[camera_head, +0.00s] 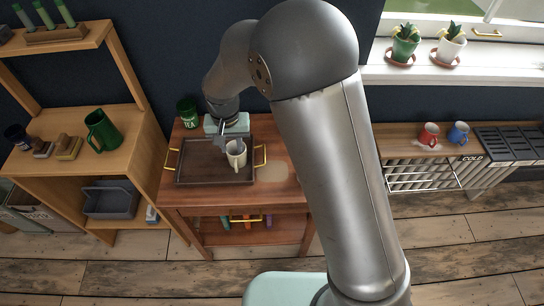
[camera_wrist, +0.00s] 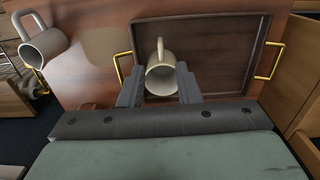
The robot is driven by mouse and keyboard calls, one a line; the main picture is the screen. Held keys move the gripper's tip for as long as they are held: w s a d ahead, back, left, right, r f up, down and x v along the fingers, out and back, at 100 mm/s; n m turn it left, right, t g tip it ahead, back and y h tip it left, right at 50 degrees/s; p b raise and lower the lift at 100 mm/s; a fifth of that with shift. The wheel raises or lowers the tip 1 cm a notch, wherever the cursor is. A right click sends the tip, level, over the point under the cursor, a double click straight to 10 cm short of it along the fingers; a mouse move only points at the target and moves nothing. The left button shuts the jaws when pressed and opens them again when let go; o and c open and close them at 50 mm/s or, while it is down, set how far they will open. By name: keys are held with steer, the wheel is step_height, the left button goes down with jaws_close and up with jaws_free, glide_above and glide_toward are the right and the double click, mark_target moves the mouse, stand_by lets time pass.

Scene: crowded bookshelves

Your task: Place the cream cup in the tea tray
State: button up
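The cream cup (camera_head: 236,154) is at the right part of the dark tea tray (camera_head: 205,180), inside its outline; I cannot tell whether its base touches the tray floor. The tray has brass handles and lies on the reddish wooden cabinet. My gripper (camera_head: 224,142) comes down over the tray beside the cup. In the wrist view, the cream cup (camera_wrist: 160,76) sits between my two fingers (camera_wrist: 160,90), which lie close against its sides. Its handle points to the top of that picture. The tray (camera_wrist: 215,22) spreads behind it.
A green tea tin (camera_head: 187,112) stands behind the tray. A green pitcher (camera_head: 102,130) is on the left shelf. Red (camera_head: 429,134) and blue mugs (camera_head: 458,134) stand at right.

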steer(key=s+d+r, duration=0.3)
steer(key=d+r, duration=0.2)
steer(key=d, duration=0.3)
steer(key=s+d+r, duration=0.3)
steer(key=d+r, duration=0.2)
steer(key=d, duration=0.3)
steer(key=s+d+r, duration=0.2)
steer(key=s+d, duration=1)
steer(key=s, duration=0.2)
steer(key=shift+m, duration=0.4)
